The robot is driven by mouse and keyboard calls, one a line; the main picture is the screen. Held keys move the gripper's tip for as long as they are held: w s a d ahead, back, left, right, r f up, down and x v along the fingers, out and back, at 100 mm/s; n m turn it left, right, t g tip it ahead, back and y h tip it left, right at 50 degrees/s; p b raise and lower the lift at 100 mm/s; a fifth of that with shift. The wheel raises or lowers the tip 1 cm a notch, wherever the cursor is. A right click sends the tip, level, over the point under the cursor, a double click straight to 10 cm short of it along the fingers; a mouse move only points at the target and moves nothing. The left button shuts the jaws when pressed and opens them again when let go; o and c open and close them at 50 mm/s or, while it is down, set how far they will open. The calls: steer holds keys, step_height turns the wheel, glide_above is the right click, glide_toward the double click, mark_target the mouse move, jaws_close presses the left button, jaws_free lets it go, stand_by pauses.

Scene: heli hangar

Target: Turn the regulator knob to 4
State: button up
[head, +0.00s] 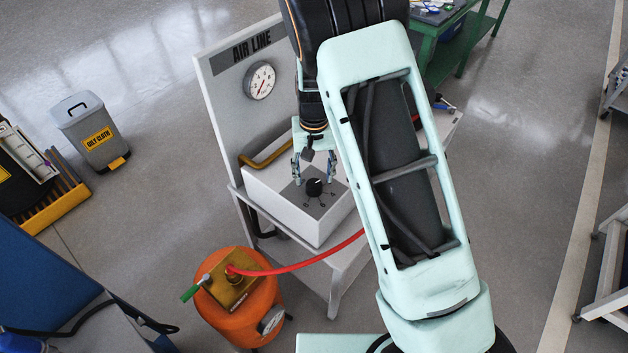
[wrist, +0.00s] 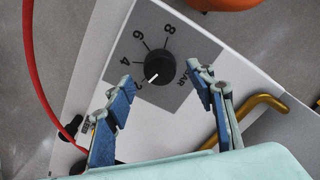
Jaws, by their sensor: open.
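The regulator knob (wrist: 160,66) is black and round, on a grey dial plate (wrist: 178,35) marked 2, 4, 6, 8 and BAR. In the wrist view its white mark points down-left, at or close to the 2. In the head view the knob (head: 314,187) sits on top of a white box (head: 300,218) below the AIR LINE panel. My gripper (wrist: 163,80) is open, with one blue-padded finger on each side of the knob in the wrist view. I see a gap on both sides. In the head view my gripper (head: 314,172) is just above and behind the knob.
A pressure gauge (head: 260,80) is on the upright panel (head: 222,100). A brass-coloured bent pipe (head: 268,154) runs beside the box. A red hose (head: 310,260) runs to an orange drum (head: 240,308) in front. A green bench (head: 440,50) stands behind.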

mark_target(314, 186)
steer(key=shift+f, duration=1.5)
steer(key=shift+c, duration=0.3)
steer(key=c, duration=1.1)
steer(key=shift+m, duration=0.4)
steer(key=m, duration=0.3)
steer(key=shift+m, duration=0.4)
steer(key=m+p, duration=0.1)
steer(key=m, duration=0.4)
